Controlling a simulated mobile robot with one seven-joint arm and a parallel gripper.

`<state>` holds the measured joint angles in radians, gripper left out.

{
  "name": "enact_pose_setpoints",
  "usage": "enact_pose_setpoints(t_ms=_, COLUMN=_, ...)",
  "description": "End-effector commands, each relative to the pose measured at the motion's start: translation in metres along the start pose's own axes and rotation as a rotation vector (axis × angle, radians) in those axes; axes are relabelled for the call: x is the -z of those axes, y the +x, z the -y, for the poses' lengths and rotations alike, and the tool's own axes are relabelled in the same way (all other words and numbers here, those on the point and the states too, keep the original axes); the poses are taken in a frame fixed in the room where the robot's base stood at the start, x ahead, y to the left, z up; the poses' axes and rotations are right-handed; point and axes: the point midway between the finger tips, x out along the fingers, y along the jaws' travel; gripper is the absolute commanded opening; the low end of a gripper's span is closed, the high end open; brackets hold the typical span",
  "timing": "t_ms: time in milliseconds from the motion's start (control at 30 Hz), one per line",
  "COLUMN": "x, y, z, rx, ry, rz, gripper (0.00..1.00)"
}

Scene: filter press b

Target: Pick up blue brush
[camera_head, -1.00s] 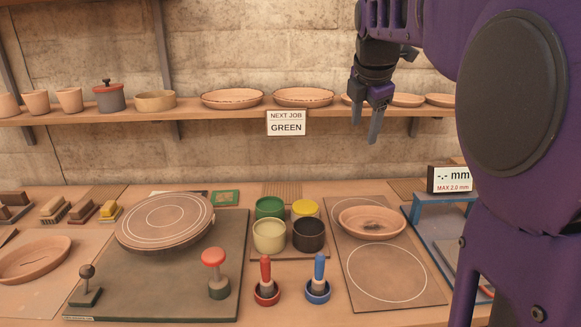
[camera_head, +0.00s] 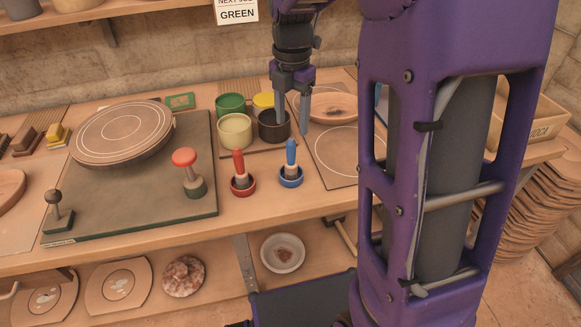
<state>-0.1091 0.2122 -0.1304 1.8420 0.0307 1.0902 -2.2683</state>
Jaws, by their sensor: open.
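The blue brush (camera_head: 291,158) stands upright in a small blue round holder (camera_head: 291,178) near the front edge of the bench. My gripper (camera_head: 292,120) points down with its two fingers apart and nothing between them. In the picture it shows just above the blue brush, in front of the dark pot. Its exact distance from the brush cannot be told from this view. The red brush (camera_head: 238,166) stands upright in a red holder to the left of the blue one.
Green, yellow, cream and dark pots (camera_head: 234,131) stand behind the brushes. A round wheel (camera_head: 123,132) and a red-topped knob (camera_head: 185,158) sit on a green board at left. A plate (camera_head: 335,106) lies on the right. My arm hides part of the bench's right side.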

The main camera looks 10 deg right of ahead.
Motion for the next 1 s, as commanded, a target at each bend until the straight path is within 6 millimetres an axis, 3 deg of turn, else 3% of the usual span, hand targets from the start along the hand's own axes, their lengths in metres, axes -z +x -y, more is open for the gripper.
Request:
enact_pose_setpoints(t_ms=100, x=0.000, y=0.018, z=0.000, rx=0.001, ry=0.001, rz=-0.001, gripper=0.61)
enact_pose_setpoints(t_ms=333, x=0.001, y=0.033, z=0.000, rx=0.001, ry=0.001, rz=-0.001, gripper=0.61)
enact_pose_setpoints(t_ms=600, x=0.004, y=0.071, z=0.001, rx=0.002, ry=0.001, rz=-0.001, gripper=0.61)
enact_pose_setpoints(t_ms=900, x=0.003, y=0.076, z=0.001, rx=-0.001, ry=0.002, rz=0.000, gripper=0.61)
enact_pose_setpoints(t_ms=1000, x=0.003, y=0.076, z=0.001, rx=-0.001, ry=0.002, rz=0.000, gripper=0.47)
